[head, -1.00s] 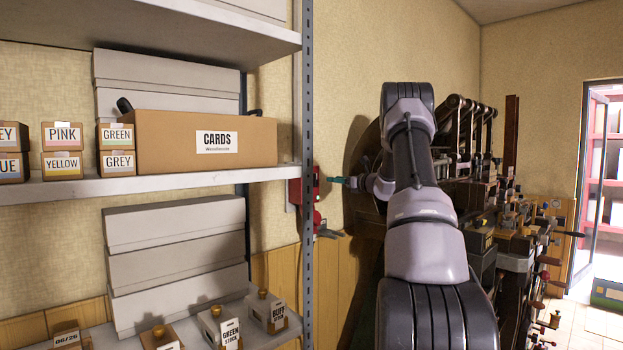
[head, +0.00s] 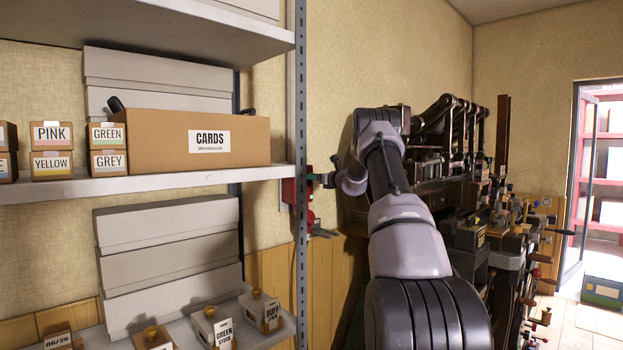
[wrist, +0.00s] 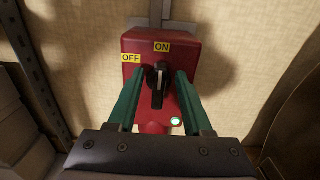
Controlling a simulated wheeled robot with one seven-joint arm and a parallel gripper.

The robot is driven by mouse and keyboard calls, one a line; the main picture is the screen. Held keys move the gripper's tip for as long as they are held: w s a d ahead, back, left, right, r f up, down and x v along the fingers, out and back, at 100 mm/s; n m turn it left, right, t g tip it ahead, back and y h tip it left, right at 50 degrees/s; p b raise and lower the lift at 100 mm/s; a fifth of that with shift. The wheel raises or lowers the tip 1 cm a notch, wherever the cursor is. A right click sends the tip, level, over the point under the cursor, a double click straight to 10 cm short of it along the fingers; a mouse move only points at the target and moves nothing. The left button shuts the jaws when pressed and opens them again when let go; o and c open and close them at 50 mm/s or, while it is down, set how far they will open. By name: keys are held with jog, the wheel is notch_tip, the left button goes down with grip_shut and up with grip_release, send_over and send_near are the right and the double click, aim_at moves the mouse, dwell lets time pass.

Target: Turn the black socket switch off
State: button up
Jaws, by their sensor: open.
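The black socket switch (wrist: 159,87) is a rotary handle on a red box (wrist: 190,50), which carries yellow OFF and ON labels. The handle stands nearly upright in the wrist view, its pale-marked end towards ON. My gripper (wrist: 158,75) is open, with one green finger on each side of the handle. Whether either finger touches it I cannot tell. In the head view the red box (head: 289,190) is partly hidden behind the shelf upright, and my gripper (head: 316,178) reaches it from the right. The handle cannot be made out there.
A small light (wrist: 175,121) glows on the box's lower right. The metal shelf upright (head: 301,120) stands close on the left, with shelves holding a CARDS box (head: 165,140) and other boxes. A dark machine (head: 440,150) with many levers stands to the right, behind my arm.

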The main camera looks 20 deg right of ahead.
grip_shut()
jog(key=shift+n, duration=0.4)
jog(key=n, duration=0.5)
jog(key=a+f+n, duration=0.1)
jog(key=n, duration=1.1)
jog(key=shift+s+a+f, duration=0.25)
jog(key=shift+s+f, duration=0.05)
jog(key=shift+f, duration=0.1)
grip_release()
